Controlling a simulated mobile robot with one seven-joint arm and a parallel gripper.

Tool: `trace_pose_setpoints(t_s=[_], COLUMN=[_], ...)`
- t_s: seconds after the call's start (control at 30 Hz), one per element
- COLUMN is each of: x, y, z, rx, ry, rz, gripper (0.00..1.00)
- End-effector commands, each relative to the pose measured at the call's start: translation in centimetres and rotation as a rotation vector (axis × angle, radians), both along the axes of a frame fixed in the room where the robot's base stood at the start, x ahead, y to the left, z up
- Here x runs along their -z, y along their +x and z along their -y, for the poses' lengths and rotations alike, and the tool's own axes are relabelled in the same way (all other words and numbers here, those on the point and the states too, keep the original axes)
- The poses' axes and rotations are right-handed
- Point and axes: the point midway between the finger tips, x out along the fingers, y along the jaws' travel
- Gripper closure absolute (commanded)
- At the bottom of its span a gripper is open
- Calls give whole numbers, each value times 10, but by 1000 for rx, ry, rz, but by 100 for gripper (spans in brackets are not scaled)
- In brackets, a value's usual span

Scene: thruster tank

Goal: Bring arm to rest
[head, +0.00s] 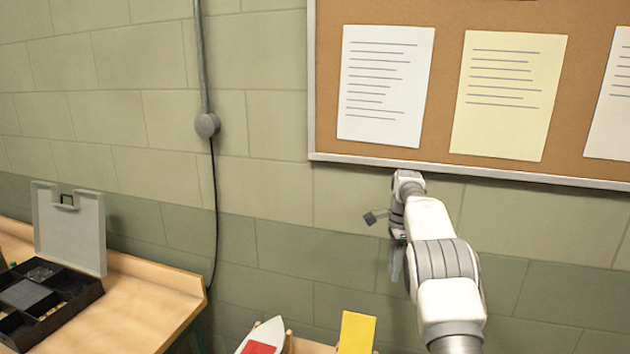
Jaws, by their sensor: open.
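My arm, white with grey joints, reaches up from the bottom right in the head view, in front of the wall. My gripper (396,268) hangs at its far end, pointing down and partly hidden behind the arm's own links. Its jaws are open and I see nothing held in them. It is in the air, below the notice board and above and to the right of the yellow item at the bottom edge.
A cork board (448,100) with papers hangs on the block wall. At left, a wooden bench (150,290) carries a dark compartment box (85,297) and an upright grey lid (72,230). A boat-like hull (266,334) and a yellow item (357,333) show at the bottom.

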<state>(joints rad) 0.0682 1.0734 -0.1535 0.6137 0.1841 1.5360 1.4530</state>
Motion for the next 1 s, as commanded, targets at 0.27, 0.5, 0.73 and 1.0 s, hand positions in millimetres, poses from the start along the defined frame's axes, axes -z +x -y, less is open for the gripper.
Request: trace_pose_setpoints(t_s=[0.27, 0.5, 0.73, 1.0], x=[-56, -99, -133, -161], y=[-22, -53, -92, -149], z=[-4, -9, -16, -27], rx=[-154, -300, -454, -651], ry=[6, 2, -13, -42], rz=[77, 142, 207, 279], gripper=[59, 59, 59, 59])
